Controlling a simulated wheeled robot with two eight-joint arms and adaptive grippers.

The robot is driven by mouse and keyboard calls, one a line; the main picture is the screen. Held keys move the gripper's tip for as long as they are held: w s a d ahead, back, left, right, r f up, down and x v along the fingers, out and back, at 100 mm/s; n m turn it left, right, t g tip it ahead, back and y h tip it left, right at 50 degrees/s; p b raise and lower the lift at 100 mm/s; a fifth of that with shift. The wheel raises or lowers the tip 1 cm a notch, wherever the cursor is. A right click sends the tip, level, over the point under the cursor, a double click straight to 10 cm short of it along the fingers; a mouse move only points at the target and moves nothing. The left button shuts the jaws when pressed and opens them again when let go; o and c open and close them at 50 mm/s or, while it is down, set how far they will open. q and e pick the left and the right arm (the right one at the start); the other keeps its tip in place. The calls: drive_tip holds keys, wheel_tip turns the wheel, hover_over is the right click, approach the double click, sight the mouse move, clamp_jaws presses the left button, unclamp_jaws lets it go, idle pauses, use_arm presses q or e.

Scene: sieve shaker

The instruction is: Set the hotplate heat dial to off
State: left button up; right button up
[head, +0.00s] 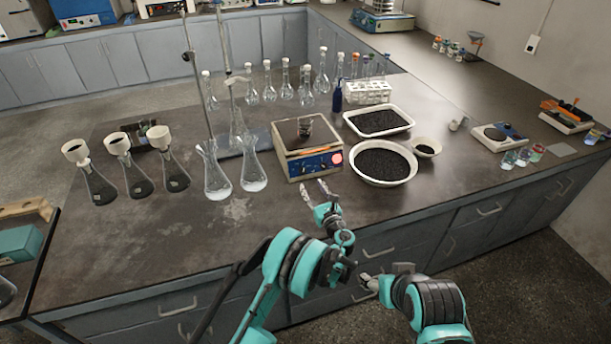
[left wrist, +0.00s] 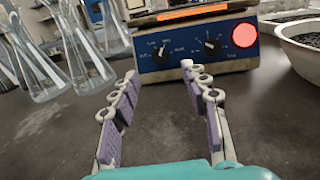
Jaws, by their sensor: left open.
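The labels are too blurred to tell which is heat. A round lamp (left wrist: 244,35) glows red to their right. My left gripper (head: 316,188) is open and empty, in front of the panel and apart from it; in the left wrist view its fingers (left wrist: 159,72) point toward the dials. My right gripper (head: 359,287) looks open and empty near the bench's front edge.
Glass flasks (head: 252,173) stand left of the hotplate, near a stand rod (head: 197,85). A white bowl of black grains (head: 383,180) stands close on its right, with a tray of grains (head: 379,135) behind. The bench in front of the hotplate is clear.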

sight(303, 172)
use_arm(q)
drive_tip(key=b+x, duration=0.1)
drive_tip(key=x, duration=0.5)
drive_tip(key=shift+w+a+f+b, duration=0.2)
drive_tip(key=shift+w+b, duration=0.15)
drive_tip(key=shift+w+a+r, duration=0.1)
drive_tip(key=shift+w+a, duration=0.05)
drive_tip(key=shift+w, duration=0.3)
clamp_jaws()
